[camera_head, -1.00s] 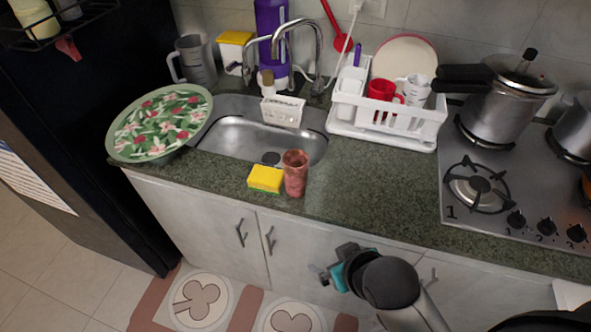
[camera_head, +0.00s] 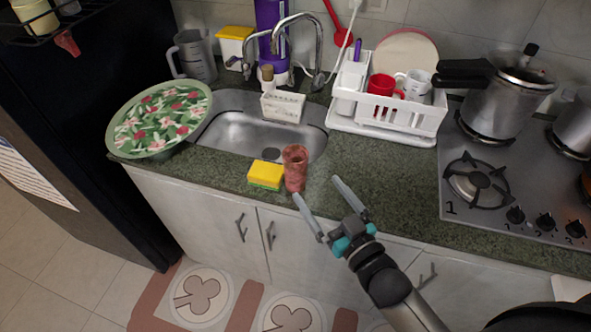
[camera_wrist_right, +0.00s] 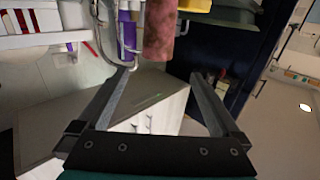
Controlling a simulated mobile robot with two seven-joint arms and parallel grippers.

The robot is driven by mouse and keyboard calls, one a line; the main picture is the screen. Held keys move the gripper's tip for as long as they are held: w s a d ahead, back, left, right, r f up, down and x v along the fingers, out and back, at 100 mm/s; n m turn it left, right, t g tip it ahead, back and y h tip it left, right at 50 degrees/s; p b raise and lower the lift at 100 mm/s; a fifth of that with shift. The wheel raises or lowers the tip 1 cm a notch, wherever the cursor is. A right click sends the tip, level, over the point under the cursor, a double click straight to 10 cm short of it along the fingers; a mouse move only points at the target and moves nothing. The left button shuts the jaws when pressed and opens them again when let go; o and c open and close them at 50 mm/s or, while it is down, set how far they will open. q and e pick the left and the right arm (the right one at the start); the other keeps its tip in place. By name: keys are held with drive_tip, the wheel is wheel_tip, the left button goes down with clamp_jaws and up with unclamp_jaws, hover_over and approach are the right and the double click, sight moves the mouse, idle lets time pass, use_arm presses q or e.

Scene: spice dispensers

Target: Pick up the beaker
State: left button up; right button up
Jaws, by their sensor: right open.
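The beaker (camera_head: 296,170) is a reddish, mottled cylinder standing upright at the counter's front edge, beside a yellow-green sponge. It also shows in the right wrist view (camera_wrist_right: 160,30) at the top, ahead of the open fingers. My right gripper (camera_head: 316,187) is open and empty, just in front and to the right of the beaker, with one fingertip close to the beaker's lower part in the picture; I cannot tell if they touch. The gripper's two fingers also show in the right wrist view (camera_wrist_right: 159,80). My left gripper is not in view.
The yellow sponge (camera_head: 266,174) sits left of the beaker. The sink (camera_head: 240,130) lies behind, with a floral basin (camera_head: 160,120) at left. A white dish rack (camera_head: 395,115) and a stove (camera_head: 490,200) are to the right. The counter right of the beaker is clear.

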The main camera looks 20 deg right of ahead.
sight(291, 149)
drive_tip(key=w, duration=0.3)
drive_tip(key=w+a, duration=0.1)
drive_tip(key=w, duration=0.2)
drive_tip(key=w+a, duration=0.1)
drive_tip(key=w, duration=0.2)
drive_tip(key=shift+w, duration=0.4)
drive_tip(key=shift+w+a+b, duration=0.2)
drive_tip(key=shift+w+b, duration=0.1)
drive_tip(key=shift+w, duration=2.35)
clamp_jaws()
